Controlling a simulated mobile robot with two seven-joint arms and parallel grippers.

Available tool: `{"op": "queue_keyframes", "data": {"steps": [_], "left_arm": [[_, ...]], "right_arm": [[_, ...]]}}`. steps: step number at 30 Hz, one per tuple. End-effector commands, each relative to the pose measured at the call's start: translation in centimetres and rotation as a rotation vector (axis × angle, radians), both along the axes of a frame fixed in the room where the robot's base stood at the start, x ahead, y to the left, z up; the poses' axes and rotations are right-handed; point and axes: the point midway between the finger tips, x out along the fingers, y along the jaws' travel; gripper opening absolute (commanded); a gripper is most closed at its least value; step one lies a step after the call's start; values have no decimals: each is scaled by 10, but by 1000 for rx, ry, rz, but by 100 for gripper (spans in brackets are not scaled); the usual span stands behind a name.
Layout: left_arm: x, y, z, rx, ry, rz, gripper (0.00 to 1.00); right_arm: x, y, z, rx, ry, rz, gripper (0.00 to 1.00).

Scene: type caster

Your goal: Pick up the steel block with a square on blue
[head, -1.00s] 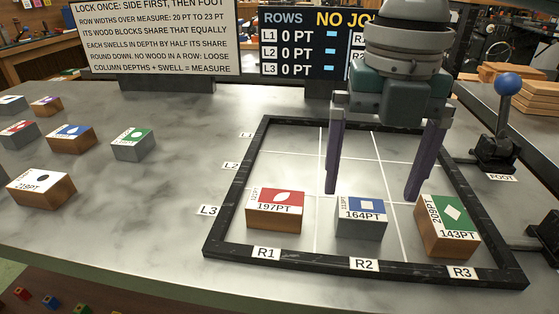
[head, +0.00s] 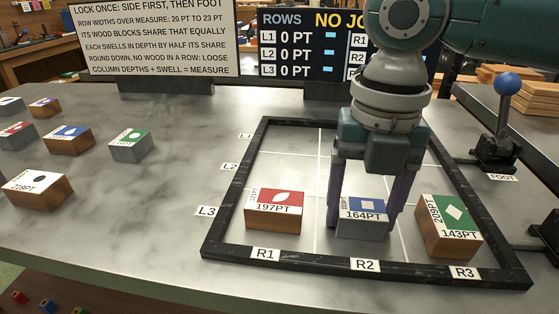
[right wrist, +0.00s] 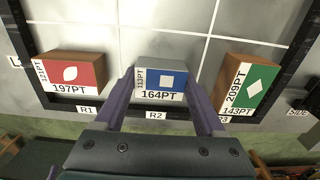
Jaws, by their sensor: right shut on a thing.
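The steel block with a white square on blue (head: 362,214) sits in the front row of the framed grid, in the middle column by the R2 label, and reads 164PT. It also shows in the right wrist view (right wrist: 160,80). My right gripper (head: 365,222) reaches down from above with one purple finger on each side of this block, shut on it. In the right wrist view its fingers (right wrist: 161,100) flank the block left and right. The block looks level and still at the grid floor. My left gripper is not in view.
A wood block with a red label (head: 274,211) stands left of it and a wood block with a green label (head: 449,226) right. The dark frame (head: 310,261) borders the grid. Several blocks lie on the left table. A blue-knobbed lever (head: 507,85) stands right.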

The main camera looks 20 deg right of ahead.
Motion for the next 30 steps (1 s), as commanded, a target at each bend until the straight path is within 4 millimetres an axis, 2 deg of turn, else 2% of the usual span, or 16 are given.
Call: {"op": "queue_keyframes", "data": {"steps": [2,13,23,26,30], "left_arm": [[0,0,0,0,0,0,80],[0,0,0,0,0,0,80],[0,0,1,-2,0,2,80],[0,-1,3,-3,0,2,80],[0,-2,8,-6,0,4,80]], "right_arm": [[0,0,0,0,0,0,48],[0,0,0,0,0,0,7],[1,0,5,0,-2,-1,6],[1,0,14,-1,-3,-1,6],[2,0,38,1,-6,0,6]]}}
